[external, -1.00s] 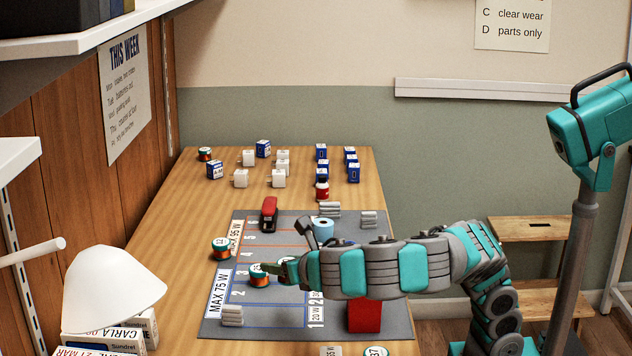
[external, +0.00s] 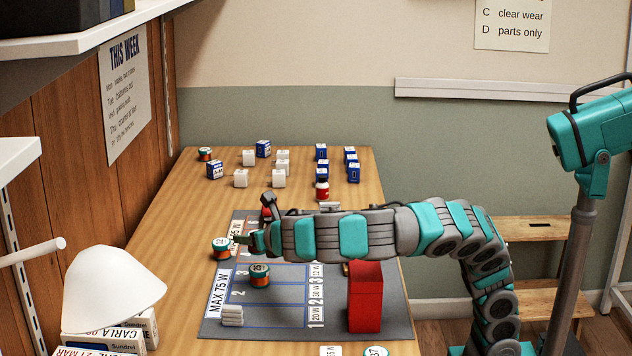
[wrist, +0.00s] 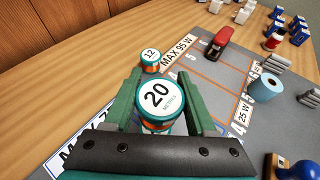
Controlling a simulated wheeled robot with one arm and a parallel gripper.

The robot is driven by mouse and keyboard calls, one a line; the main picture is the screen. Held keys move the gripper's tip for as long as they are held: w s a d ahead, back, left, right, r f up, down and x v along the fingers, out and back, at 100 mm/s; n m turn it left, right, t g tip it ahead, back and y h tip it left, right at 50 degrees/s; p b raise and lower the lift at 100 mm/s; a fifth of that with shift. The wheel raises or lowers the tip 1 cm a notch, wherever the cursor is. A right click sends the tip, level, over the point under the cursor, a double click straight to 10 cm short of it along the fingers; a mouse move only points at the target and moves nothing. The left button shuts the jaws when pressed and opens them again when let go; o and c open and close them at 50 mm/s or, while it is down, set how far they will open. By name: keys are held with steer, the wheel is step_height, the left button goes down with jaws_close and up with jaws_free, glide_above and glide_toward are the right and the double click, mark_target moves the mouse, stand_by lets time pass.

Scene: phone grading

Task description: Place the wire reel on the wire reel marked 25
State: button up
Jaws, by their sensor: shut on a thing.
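My gripper (external: 243,240) is shut on a wire reel marked 20 (wrist: 155,97), which sits between its green fingers in the wrist view. In the external view the fingers hide this reel. Another wire reel (external: 259,274), orange and teal, stands upright on the grey mat, below and right of my gripper; I cannot read its number clearly. A reel marked 12 (wrist: 150,55) is just beyond my fingertips in the wrist view and left of them in the external view (external: 221,250). No reel marked 25 is readable.
The grey mat (external: 215,325) has printed grids. A red stapler (wrist: 219,43), blue roll (wrist: 265,87) and blue-handled stamp (wrist: 297,167) are near. A red block (external: 366,300) stands on the mat's right. Small boxes (external: 354,172) and another reel (external: 205,154) stand at the back.

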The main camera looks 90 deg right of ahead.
mark_target(255, 251)
steer(key=shift+f, duration=2.05)
steer(key=shift+f, duration=0.1)
steer(key=o, duration=1.3)
steer(key=shift+o, duration=0.2)
steer(key=shift+s+a+r, duration=0.1)
steer(key=shift+a+r, duration=0.1)
steer(key=v, duration=1.1)
steer(key=shift+s+a, duration=0.2)
steer(key=shift+r, duration=0.1)
